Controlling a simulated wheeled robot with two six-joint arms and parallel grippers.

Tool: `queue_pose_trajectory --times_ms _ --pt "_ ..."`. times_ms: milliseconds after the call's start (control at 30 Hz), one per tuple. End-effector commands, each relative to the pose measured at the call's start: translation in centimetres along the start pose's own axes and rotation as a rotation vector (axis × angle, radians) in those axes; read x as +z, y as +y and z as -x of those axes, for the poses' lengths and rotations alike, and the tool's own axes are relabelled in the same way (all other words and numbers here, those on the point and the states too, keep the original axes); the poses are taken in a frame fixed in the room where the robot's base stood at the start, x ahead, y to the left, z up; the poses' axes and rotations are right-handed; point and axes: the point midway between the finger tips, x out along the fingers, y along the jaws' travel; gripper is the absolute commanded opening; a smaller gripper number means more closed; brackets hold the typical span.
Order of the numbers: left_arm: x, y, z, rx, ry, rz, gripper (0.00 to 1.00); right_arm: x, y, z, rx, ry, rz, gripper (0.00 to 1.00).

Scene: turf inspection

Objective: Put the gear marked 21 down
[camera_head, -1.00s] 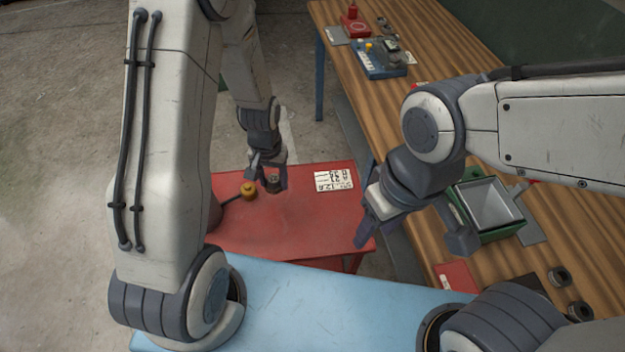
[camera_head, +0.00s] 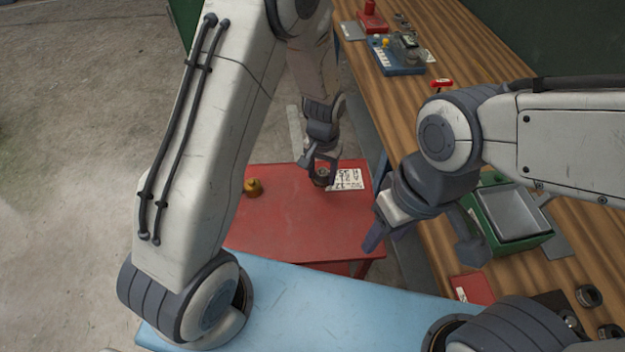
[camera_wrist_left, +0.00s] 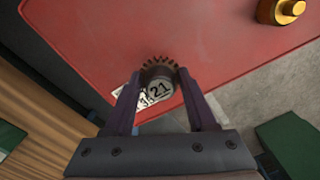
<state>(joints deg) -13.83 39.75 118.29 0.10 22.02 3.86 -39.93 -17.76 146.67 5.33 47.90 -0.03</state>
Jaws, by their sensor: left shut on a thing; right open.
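In the head view my left gripper (camera_head: 320,172) holds the gear (camera_head: 322,178) over the red table (camera_head: 290,222), at the left edge of the white label card (camera_head: 349,180). I cannot tell whether the gear touches the table. My right gripper (camera_head: 425,245) is open and empty, between the red table and the wooden bench.
A brass-coloured part (camera_head: 253,187) stands on the red table to the left. The wooden bench (camera_head: 470,140) on the right carries a green bin (camera_head: 508,215), a blue fixture (camera_head: 397,55) and dark rings (camera_head: 588,296). The middle of the red table is clear.

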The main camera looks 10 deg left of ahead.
Motion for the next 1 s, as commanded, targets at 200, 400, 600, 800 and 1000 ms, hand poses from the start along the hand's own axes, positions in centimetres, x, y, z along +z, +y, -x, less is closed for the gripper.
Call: queue_pose_trajectory --times_ms 200,400,600,800,1000 --pt "-0.7 -2.7 -1.6 0.000 0.001 0.001 0.01 0.0 -0.1 0.7 0.000 0.000 0.000 0.50" --pt "-0.6 -2.9 -3.7 0.000 -0.004 -0.002 0.01 -0.1 -0.1 1.2 0.000 0.000 0.000 0.50" --pt "-0.7 -2.9 -5.7 0.000 0.001 -0.001 0.01 -0.1 -0.1 1.6 0.000 0.000 0.000 0.50" --pt "-0.8 -2.9 -5.8 0.000 0.002 -0.001 0.01 -0.1 -0.1 1.6 0.000 0.000 0.000 0.50" --pt "-0.7 -2.9 -6.2 0.000 0.001 -0.001 0.60 -0.1 -0.1 1.2 0.000 0.000 0.000 0.50"
